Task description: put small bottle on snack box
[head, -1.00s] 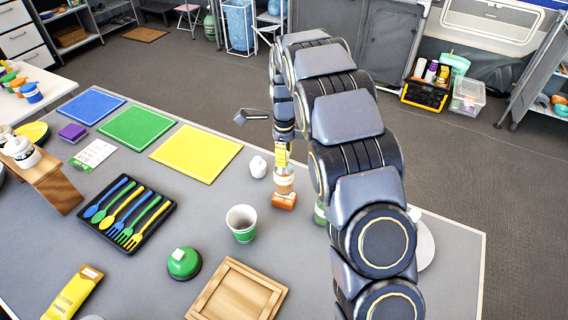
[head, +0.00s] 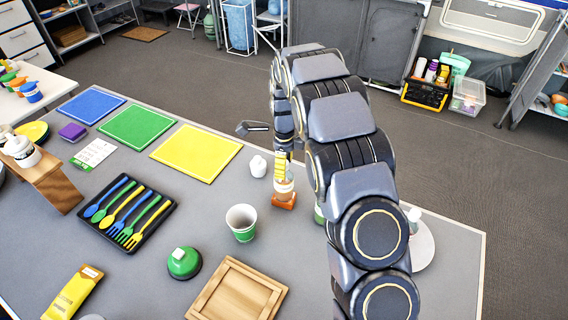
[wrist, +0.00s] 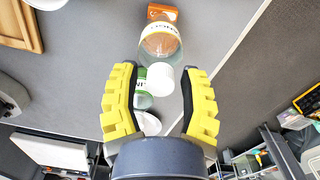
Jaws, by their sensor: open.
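The small bottle (wrist: 161,43) is clear with amber contents, a pale label and a white cap. In the head view the bottle (head: 284,185) shows directly above the orange snack box (head: 284,201), partly covered by my gripper. The snack box also shows past the bottle's base in the wrist view (wrist: 163,13). I cannot tell whether the bottle stands on the box or just behind it. My gripper (wrist: 160,72) is open, with its yellow fingers either side of the white cap and gaps on both sides.
A green-labelled bottle (wrist: 143,97) stands close behind, largely hidden by my arm in the head view. A white bottle (head: 257,166) and a paper cup (head: 242,222) stand to the left. A wooden tray (head: 237,292) lies nearer. The yellow mat (head: 196,153) is clear.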

